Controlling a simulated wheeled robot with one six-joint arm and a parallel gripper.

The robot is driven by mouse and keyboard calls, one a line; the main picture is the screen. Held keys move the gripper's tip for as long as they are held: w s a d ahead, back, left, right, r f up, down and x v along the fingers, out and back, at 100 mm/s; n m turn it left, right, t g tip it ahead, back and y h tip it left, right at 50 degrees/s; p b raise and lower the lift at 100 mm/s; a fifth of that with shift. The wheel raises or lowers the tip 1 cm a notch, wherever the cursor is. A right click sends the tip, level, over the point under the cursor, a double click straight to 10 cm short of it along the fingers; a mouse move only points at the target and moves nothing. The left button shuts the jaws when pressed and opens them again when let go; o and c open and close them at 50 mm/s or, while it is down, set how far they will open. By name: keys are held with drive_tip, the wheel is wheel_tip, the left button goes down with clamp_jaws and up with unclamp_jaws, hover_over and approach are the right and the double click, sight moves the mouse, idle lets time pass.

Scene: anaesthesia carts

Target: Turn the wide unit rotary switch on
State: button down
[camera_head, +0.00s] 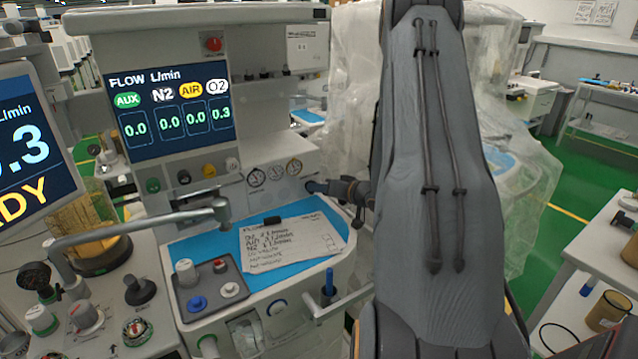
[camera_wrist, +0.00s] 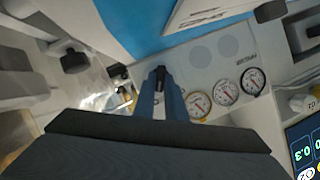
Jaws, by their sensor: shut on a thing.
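The wide anaesthesia unit (camera_head: 215,60) has a display reading flow values and a pale gauge panel below it. My gripper (camera_head: 326,188) reaches in from the right to the right end of this panel, beside the gauges. In the wrist view my gripper (camera_wrist: 160,84) has its two blue-grey fingers closed around a small black knob (camera_wrist: 160,72) on the panel, apparently the rotary switch. The fingers hide most of the knob, and I cannot tell which way it is turned.
Three round gauges (camera_head: 275,173) sit close to the left of my gripper. A blue work surface (camera_head: 185,250) with a handwritten sheet (camera_head: 290,243) lies below. A metal arm (camera_head: 140,222) crosses at left. A plastic-draped unit (camera_head: 345,90) stands behind my arm.

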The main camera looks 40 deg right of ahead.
drive_tip(key=shift+d+r+m+p, duration=0.1)
drive_tip(key=shift+d+m+p, duration=0.05)
drive_tip(key=shift+m+p, duration=0.25)
idle(0.3)
drive_tip(key=c, duration=1.8)
unclamp_jaws()
drive_tip(key=shift+b+v, duration=0.8)
drive_tip(key=shift+v, duration=3.1)
drive_tip(key=shift+w, duration=0.1)
